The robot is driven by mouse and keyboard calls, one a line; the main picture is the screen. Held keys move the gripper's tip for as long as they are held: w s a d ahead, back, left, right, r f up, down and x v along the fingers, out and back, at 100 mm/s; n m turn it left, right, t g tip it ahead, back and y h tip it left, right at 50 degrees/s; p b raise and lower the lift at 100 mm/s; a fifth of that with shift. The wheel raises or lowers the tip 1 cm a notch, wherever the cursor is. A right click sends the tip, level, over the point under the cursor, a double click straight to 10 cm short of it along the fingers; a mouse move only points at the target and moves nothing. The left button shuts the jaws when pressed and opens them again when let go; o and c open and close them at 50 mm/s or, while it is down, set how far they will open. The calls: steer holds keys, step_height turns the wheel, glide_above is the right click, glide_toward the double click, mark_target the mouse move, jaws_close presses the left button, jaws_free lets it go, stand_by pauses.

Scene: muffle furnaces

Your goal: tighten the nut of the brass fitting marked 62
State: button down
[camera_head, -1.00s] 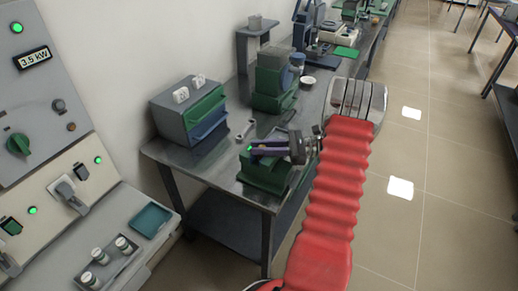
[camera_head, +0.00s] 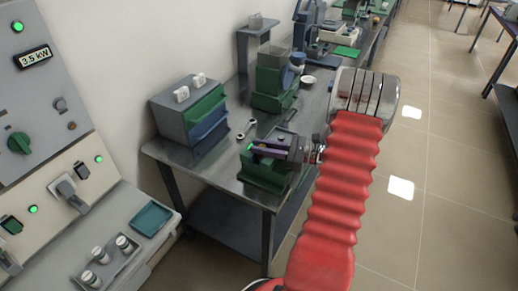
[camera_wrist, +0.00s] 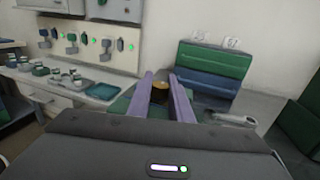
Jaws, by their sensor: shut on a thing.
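My gripper (camera_head: 256,147) reaches left over a green block-like stand (camera_head: 262,178) at the near end of the bench. In the wrist view its two purple fingers (camera_wrist: 161,78) point away from me, with a small brass-coloured piece (camera_wrist: 158,85) between them. The gripper is shut on this piece, likely the brass fitting or its nut; the fingers hide most of it. I cannot read a 62 on it. A wrench (camera_head: 246,129) lies on the bench beyond the gripper and also shows in the wrist view (camera_wrist: 236,118).
A grey cabinet (camera_head: 173,125) with green and blue drawers stands by the wall, two white labelled pieces (camera_head: 181,94) on top. A green machine (camera_head: 272,82) stands farther along the metal bench (camera_head: 225,180). A control panel (camera_head: 50,140) is at left.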

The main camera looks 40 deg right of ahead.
steer(key=m+t+h, duration=0.1)
steer(key=m+h, duration=0.2)
steer(key=h, duration=0.1)
steer(key=m+t+h, duration=0.2)
steer(key=h, duration=0.2)
steer(key=shift+d+m, duration=0.2)
steer(key=shift+m, duration=0.2)
steer(key=shift+w+d+m+g+h, duration=0.1)
steer(key=shift+m+g+h, duration=0.1)
steer(key=shift+m+h, duration=1.35)
steer(key=shift+m+g+h, duration=0.2)
steer(key=shift+m+h, duration=0.55)
steer(key=shift+h, duration=1.8)
steer(key=shift+d+r+m+g+h, duration=0.2)
steer(key=shift+m+g+h, duration=0.1)
steer(key=shift+m+h, duration=0.15)
steer(key=c, duration=2)
jaws_free()
steer(key=o, duration=0.4)
steer(key=shift+a+f, duration=0.15)
steer(key=shift+r, duration=4.95)
